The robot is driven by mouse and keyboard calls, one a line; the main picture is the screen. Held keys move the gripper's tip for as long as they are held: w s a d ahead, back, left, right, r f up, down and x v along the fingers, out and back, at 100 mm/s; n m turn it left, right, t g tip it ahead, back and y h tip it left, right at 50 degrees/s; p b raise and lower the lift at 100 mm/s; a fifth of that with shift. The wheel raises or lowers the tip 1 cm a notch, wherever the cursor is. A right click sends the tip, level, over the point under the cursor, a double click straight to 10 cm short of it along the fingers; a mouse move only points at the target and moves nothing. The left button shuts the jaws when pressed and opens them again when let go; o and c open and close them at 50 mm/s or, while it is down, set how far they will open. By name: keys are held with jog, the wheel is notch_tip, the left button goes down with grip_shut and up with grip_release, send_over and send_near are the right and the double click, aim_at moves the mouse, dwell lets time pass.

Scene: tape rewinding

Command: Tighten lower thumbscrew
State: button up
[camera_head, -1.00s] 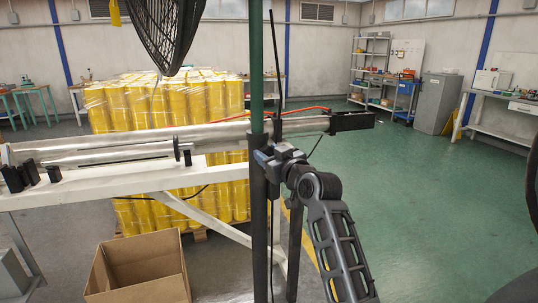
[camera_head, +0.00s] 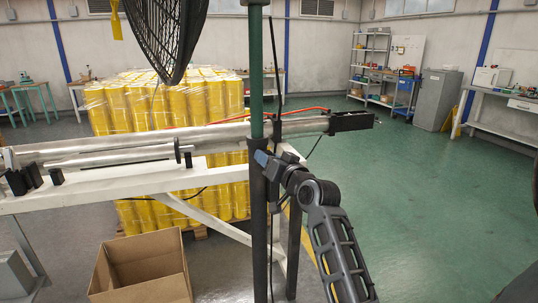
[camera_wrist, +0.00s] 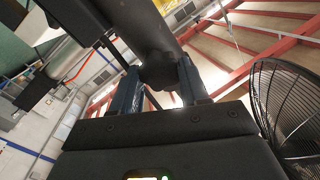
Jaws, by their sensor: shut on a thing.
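My gripper (camera_head: 262,158) is at the upright post, beside the dark sleeve (camera_head: 259,205) around the green pole (camera_head: 257,75). In the wrist view, the two blue-grey fingers are shut on a dark knob, the lower thumbscrew (camera_wrist: 158,74), with one finger on each side of it. The knob sits against a thick dark tube (camera_wrist: 148,28). In the head view, the thumbscrew is hidden by my gripper and the sleeve.
A metal roller bar (camera_head: 100,153) lies across a white frame (camera_head: 110,188) at left. A black fan (camera_head: 163,38) hangs above. An open cardboard box (camera_head: 140,265) stands below. Wrapped yellow rolls (camera_head: 135,105) are behind. The green floor at right is clear.

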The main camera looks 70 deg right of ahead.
jog(key=shift+s+d+f+m+p, duration=0.15)
jog(key=shift+m+p, duration=1.4)
jog(key=shift+m, duration=1.6)
jog(key=shift+f+m+p, duration=0.1)
jog(key=shift+m+p, duration=1.4)
jog(key=shift+m, duration=1.65)
jog(key=o, duration=1.1)
jog(key=shift+c, duration=0.2)
jog(key=b+v, duration=0.1)
jog(key=v, duration=0.6)
jog(key=shift+s+a, duration=0.3)
